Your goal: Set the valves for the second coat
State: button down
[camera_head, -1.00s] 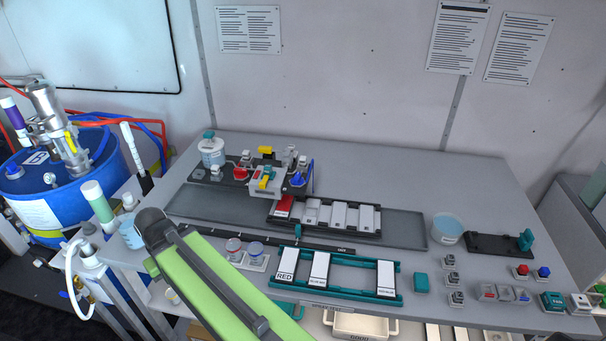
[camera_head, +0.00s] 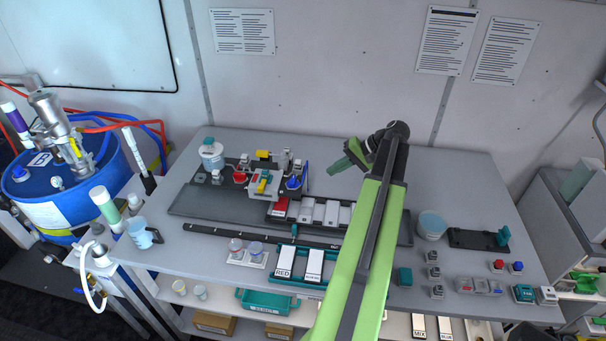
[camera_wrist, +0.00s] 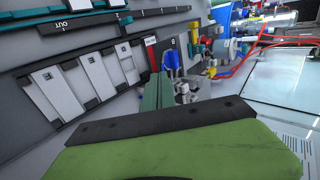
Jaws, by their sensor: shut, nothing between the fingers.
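The valve manifold (camera_head: 265,184) sits on the bench left of centre. It carries a red knob (camera_head: 240,177), a blue knob (camera_head: 294,183) and yellow handles (camera_head: 263,155), with a teal part beside the front handle. My gripper (camera_head: 340,164) is above the bench, right of the manifold and apart from it, its green fingers pointing left. It is shut and empty. In the wrist view the fingers (camera_wrist: 157,90) stand in front, and the blue knob (camera_wrist: 173,60) shows just beyond them. The manifold's far parts are small and crowded there, so handle positions cannot be told.
A black rack (camera_head: 281,208) of white plates and a red one lies in front of the manifold, partly behind my arm. A teal rack (camera_head: 286,278) holds plates labelled RED and another. A clear tub (camera_head: 432,225) and small knobs (camera_head: 498,265) stand right. The back right bench is clear.

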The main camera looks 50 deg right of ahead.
jog(key=b, duration=0.7)
send_near(294, 185)
jog(key=w+f, duration=0.2)
jog(key=f, duration=0.1)
jog(key=w+a+f, duration=0.1)
jog(key=f, duration=0.1)
jog(key=shift+w, duration=0.2)
jog(key=shift+w+a+r, duration=0.1)
jog(key=shift+w+a, duration=0.05)
jog(key=shift+w, duration=0.25)
jog(key=shift+s+a+m+t+h, duration=0.1)
jog(key=shift+a+m+t+h, duration=0.2)
jog(key=shift+m+h, duration=0.3)
jog(key=shift+s+a+m+h, duration=0.1)
jog(key=shift+m+h, duration=0.2)
jog(key=shift+m, duration=0.3)
jog(key=shift+a+m+h, duration=0.1)
jog(key=shift+m+h, duration=0.2)
jog(key=shift+m, duration=0.1)
